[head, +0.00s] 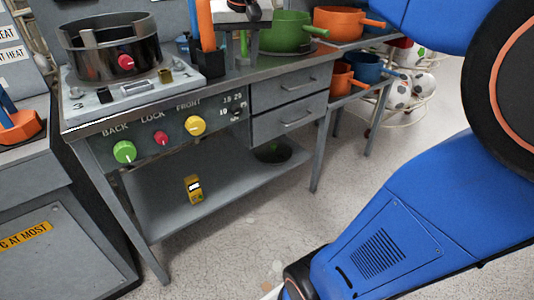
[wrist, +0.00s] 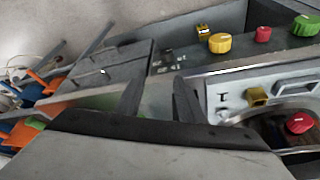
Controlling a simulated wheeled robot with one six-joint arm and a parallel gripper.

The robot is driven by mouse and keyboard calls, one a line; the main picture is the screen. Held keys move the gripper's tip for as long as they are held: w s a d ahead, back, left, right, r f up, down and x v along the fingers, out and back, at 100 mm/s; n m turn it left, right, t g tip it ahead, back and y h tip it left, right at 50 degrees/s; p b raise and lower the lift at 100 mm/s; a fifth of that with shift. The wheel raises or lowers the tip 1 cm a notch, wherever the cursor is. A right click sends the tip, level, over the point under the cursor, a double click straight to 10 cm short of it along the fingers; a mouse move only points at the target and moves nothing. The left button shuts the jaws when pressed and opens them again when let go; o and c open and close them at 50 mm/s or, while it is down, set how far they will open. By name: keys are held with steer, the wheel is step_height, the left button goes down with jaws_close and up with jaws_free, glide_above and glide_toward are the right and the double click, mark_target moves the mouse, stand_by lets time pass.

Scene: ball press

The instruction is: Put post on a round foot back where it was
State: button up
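I cannot pick out the post on a round foot with certainty. A dark round thing with a small green part (head: 272,153) sits on the lower shelf under the drawers in the head view. It is too small and shaded to tell whether it is that post. My gripper (wrist: 156,92) shows in the wrist view with its two dark fingers apart and nothing visible between them. The bench, its drawers and its control panel lie beyond the fingers there. In the head view my gripper is out of frame.
The bench carries a metal ring press (head: 108,47), a dark holder with an orange upright (head: 207,55) and a green pot (head: 285,32). Green, red and yellow knobs line its front. A yellow object (head: 193,189) is on the lower shelf. Orange and blue pots stand right. Floor ahead is clear.

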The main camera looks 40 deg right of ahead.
steer(key=s+a+f+n+y, duration=0.1)
steer(key=s+a+f+n, duration=0.1)
steer(key=s+f, duration=0.8)
steer(key=s+a+f+n, duration=0.2)
steer(key=s+a+f, duration=0.3)
steer(key=s+f, duration=0.6)
steer(key=shift+s+f+n+t+y, duration=0.2)
steer(key=shift+f+n+t+y, duration=0.2)
steer(key=shift+f, duration=0.4)
steer(key=shift+a, duration=0.1)
